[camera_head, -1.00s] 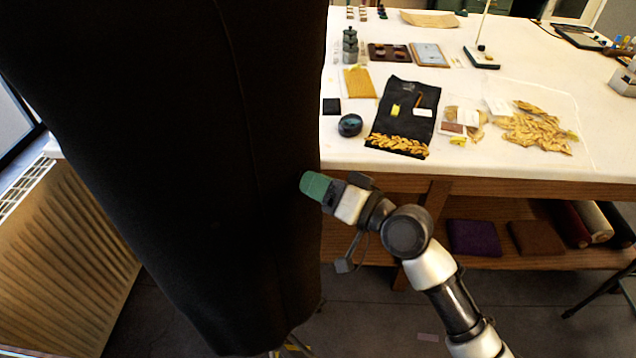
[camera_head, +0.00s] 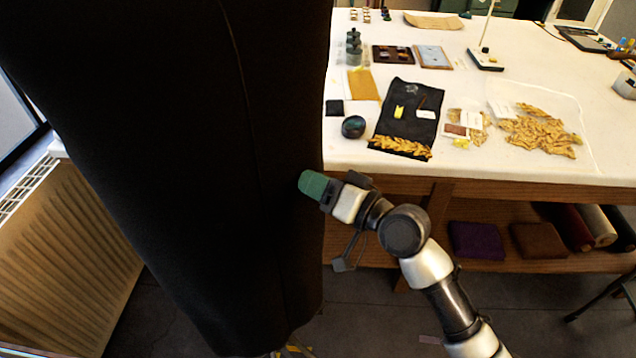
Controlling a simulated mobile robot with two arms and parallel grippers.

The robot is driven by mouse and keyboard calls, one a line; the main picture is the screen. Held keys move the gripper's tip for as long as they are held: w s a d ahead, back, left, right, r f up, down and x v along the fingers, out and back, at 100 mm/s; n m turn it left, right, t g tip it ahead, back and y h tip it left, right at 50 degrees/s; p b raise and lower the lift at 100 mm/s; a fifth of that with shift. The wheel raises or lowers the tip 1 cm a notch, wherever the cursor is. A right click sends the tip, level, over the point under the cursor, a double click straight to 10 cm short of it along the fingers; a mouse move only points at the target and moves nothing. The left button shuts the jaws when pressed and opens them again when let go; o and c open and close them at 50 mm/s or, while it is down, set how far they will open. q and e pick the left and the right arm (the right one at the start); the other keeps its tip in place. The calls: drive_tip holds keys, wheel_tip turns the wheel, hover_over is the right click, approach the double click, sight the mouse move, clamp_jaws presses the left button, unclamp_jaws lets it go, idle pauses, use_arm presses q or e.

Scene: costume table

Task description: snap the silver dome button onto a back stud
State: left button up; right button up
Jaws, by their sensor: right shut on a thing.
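A large black garment (camera_head: 190,150) hangs close in front of me and fills the left half of the head view. My right arm comes in from the lower right. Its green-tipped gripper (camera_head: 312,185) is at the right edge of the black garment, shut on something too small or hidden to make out. I cannot tell whether the tip touches the cloth. No silver dome button and no back stud can be made out. My left gripper is not in view.
A white-topped table (camera_head: 480,100) stands behind at the right. On it are a black cloth with gold braid (camera_head: 408,118), a dark round object (camera_head: 353,127) and gold trim pieces (camera_head: 540,130). A radiator (camera_head: 75,260) stands at the left. Rolls and folded cloth lie on the shelf below.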

drive_tip(key=o, duration=1.4)
drive_tip(key=shift+a, duration=0.1)
drive_tip(key=shift+b+v, duration=0.6)
drive_tip(key=shift+v, duration=3.4)
